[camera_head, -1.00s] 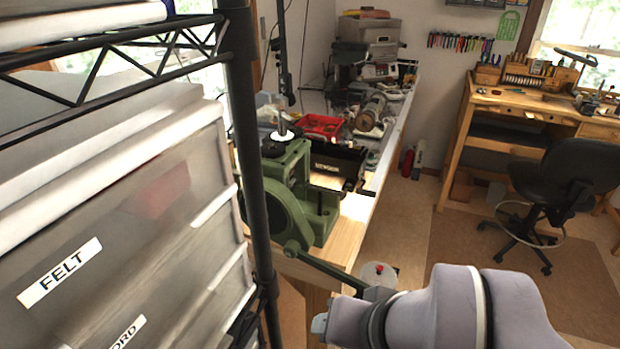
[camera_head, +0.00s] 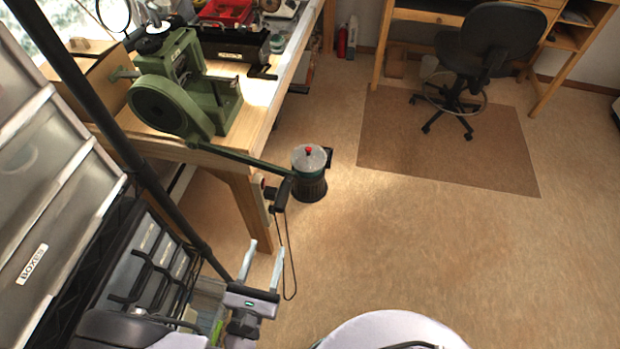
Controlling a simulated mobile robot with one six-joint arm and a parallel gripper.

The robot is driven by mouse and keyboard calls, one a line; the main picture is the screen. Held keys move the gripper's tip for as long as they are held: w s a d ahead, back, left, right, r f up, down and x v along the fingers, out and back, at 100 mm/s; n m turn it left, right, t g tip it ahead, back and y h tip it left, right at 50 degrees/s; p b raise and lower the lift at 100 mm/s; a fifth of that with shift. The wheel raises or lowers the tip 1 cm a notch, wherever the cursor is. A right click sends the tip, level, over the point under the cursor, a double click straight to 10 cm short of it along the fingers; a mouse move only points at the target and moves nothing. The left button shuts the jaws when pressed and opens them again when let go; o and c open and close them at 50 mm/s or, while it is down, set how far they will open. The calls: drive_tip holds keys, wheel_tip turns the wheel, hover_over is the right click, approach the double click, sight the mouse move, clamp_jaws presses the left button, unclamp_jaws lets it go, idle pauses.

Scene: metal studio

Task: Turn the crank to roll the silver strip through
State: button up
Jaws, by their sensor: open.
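The green rolling mill (camera_head: 185,92) stands on the corner of the wooden bench in the head view, its round housing facing me. Its long green crank arm (camera_head: 235,158) reaches right and slightly down, past the bench edge. The dark crank handle (camera_head: 283,194) hangs at the arm's outer end. My gripper (camera_head: 264,248) is below the handle in the picture, fingers pointing up, open and empty, apart from the handle. I cannot make out the silver strip.
A dark bin with a grey lid and red knob (camera_head: 309,170) stands on the floor beside the crank end. A black rack post (camera_head: 105,125) and labelled drawers (camera_head: 50,180) crowd the left. A chair (camera_head: 482,50) stands at the back right. The floor (camera_head: 430,240) at right is clear.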

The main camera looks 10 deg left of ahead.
sight(284, 193)
drive_tip(key=w+b, duration=0.1)
drive_tip(key=w, duration=0.4)
drive_tip(key=w+b, duration=0.1)
drive_tip(key=w, duration=0.5)
drive_tip(key=w+d+b, duration=0.1)
drive_tip(key=w, duration=0.5)
drive_tip(key=shift+c, duration=0.2)
clamp_jaws()
idle(0.4)
